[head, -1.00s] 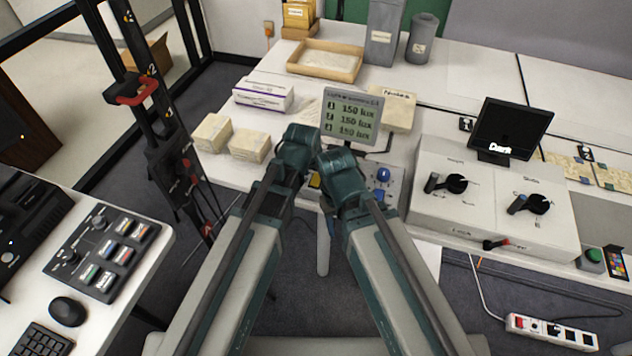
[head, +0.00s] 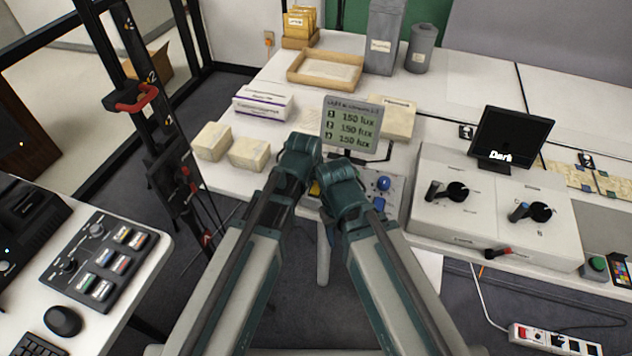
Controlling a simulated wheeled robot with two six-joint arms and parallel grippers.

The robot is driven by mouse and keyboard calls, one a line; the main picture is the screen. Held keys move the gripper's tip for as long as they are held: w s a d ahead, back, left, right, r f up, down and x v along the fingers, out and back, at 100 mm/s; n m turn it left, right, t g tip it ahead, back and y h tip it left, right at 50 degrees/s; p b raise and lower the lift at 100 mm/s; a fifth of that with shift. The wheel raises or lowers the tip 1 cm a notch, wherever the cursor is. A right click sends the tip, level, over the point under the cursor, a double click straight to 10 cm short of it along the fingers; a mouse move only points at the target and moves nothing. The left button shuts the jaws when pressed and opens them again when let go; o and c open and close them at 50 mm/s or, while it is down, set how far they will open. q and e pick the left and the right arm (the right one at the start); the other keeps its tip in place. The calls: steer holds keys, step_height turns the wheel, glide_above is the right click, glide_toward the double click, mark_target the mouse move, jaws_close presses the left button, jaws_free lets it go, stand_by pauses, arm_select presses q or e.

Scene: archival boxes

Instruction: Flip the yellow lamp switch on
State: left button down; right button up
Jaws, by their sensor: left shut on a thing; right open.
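A small control panel (head: 396,187) stands at the near edge of the table, below the light-readout screen (head: 352,126). It carries a blue knob (head: 384,183) and a blue switch (head: 379,204). A small yellow part (head: 315,188), seemingly the yellow lamp switch, shows in the gap between my wrists; its position cannot be read. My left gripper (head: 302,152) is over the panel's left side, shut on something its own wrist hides. My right gripper (head: 341,176) is just right of it and lower, over the panel's middle, open with its fingertips hidden. The screen reads 150 lux on three lines.
Pale boxes (head: 249,153) and a white-purple carton (head: 263,104) lie left of the panel. A white console (head: 470,225) with black knobs stands close on the right, with a dark display (head: 511,138) reading "Dark". A black upright frame (head: 150,100) stands at left.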

mark_target(315, 189)
arm_select(q)
steer(key=shift+w+d+r+g+y+p, duration=0.15)
steer(key=shift+w+g+y+p, duration=0.15)
steer(key=shift+w+g+p, duration=0.35)
steer(key=shift+s+g, duration=0.15)
steer(key=shift+g, duration=0.6)
steer(key=shift+s+f, duration=0.15)
steer(key=shift+f, duration=0.05)
steer(key=c, duration=0.6)
jaws_free()
step_height(315, 189, up, 14)
steer(key=s+p, duration=0.1)
steer(key=p, duration=1.2)
steer(key=shift+s+a+p, duration=0.15)
steer(key=shift+a+p, duration=0.1)
steer(key=shift+p, duration=0.05)
